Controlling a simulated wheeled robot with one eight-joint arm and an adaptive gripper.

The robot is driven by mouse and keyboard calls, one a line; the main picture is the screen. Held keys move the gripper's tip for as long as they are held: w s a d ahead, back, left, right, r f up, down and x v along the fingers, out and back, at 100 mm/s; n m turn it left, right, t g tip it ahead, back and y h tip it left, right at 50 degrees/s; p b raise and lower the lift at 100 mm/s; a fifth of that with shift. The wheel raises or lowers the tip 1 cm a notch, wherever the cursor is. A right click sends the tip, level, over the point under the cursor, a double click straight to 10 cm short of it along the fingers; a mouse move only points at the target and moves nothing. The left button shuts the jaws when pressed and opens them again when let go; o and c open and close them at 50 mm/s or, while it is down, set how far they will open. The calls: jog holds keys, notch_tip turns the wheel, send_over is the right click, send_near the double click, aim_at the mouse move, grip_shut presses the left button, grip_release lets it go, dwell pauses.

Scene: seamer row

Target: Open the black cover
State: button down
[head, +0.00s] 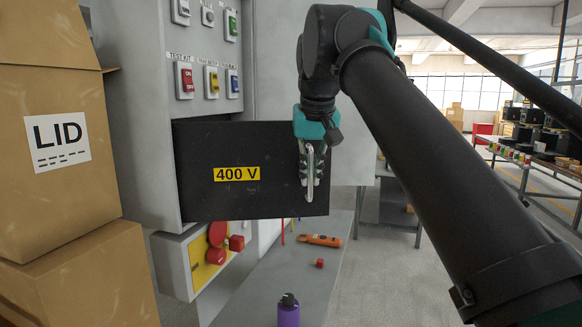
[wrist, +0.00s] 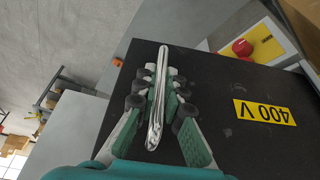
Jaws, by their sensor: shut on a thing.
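The black cover (head: 250,195) with a yellow "400 V" label stands swung out from the grey cabinet (head: 137,110), hinged on its left side. A silver bar handle (head: 312,172) is near its right edge. My gripper (head: 309,160) is at this handle, with its fingers closed around it. In the wrist view my gripper (wrist: 158,105) has its green-padded fingers on both sides of the handle (wrist: 157,98), and the black cover (wrist: 225,125) lies behind. The opening behind the cover is mostly hidden.
Cardboard boxes, one marked "LID" (head: 95,190), stand close at the left. Below the cover, a grey bench (head: 270,285) holds an orange tool (head: 319,240), a red block (head: 320,263) and a purple bottle (head: 288,312). Switches (head: 184,80) sit above the cover.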

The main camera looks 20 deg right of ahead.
jog(key=shift+s+a, duration=0.3)
jog(key=shift+s, duration=0.55)
jog(key=shift+s+a, duration=0.3)
jog(key=shift+s, duration=0.5)
jog(key=c, duration=1.6)
grip_release()
jog(key=v, duration=1.2)
